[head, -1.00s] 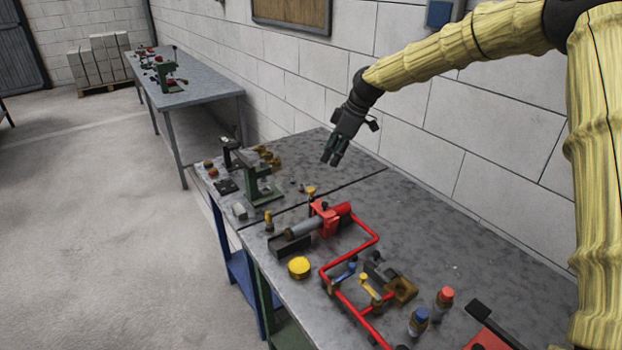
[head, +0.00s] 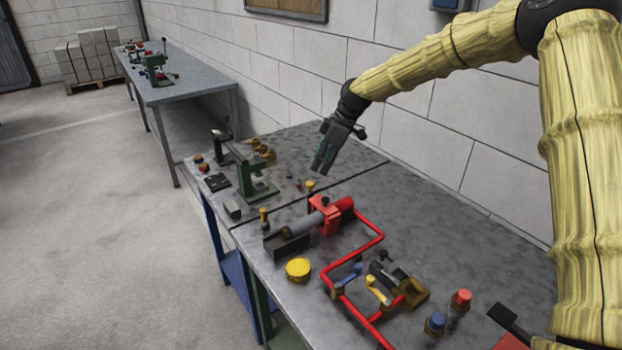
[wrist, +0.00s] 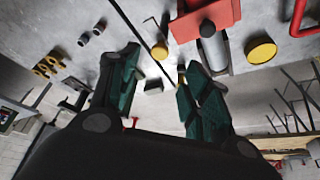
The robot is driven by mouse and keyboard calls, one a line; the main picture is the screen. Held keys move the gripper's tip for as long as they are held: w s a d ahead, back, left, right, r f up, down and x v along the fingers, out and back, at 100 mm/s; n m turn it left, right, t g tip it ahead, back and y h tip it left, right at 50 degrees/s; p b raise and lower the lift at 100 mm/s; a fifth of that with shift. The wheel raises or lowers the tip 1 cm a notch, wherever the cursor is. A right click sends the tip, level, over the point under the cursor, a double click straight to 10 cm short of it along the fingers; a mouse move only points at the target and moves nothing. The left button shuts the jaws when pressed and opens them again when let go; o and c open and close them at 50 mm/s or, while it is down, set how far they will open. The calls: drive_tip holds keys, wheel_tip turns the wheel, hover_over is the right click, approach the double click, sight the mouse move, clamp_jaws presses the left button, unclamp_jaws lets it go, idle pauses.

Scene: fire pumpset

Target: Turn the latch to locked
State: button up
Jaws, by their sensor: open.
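I cannot single out a latch for certain. Small lever parts sit inside the red pipe loop (head: 372,245): a blue handle (head: 350,274), a yellow handle (head: 376,291) and a black piece (head: 384,268) beside a brass block (head: 413,292). Their settings are too small to read. My gripper (head: 319,170) hangs above the bench's back part, apart from everything and empty. In the wrist view its green-padded fingers (wrist: 160,85) are spread, with bare bench and a small yellow knob (wrist: 159,51) seen beyond them.
A red clamp block (head: 324,216) with a grey cylinder stands below my gripper. A green press (head: 254,180), a yellow cap (head: 298,269), and blue-topped (head: 436,321) and red-topped (head: 461,298) knobs also occupy the bench. The block wall (head: 450,150) is close behind.

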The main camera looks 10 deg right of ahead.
sight(311, 183)
drive_tip(key=shift+p+x, duration=1)
drive_tip(key=shift+x, duration=3)
drive_tip(key=shift+c, duration=0.5)
drive_tip(key=c, duration=1)
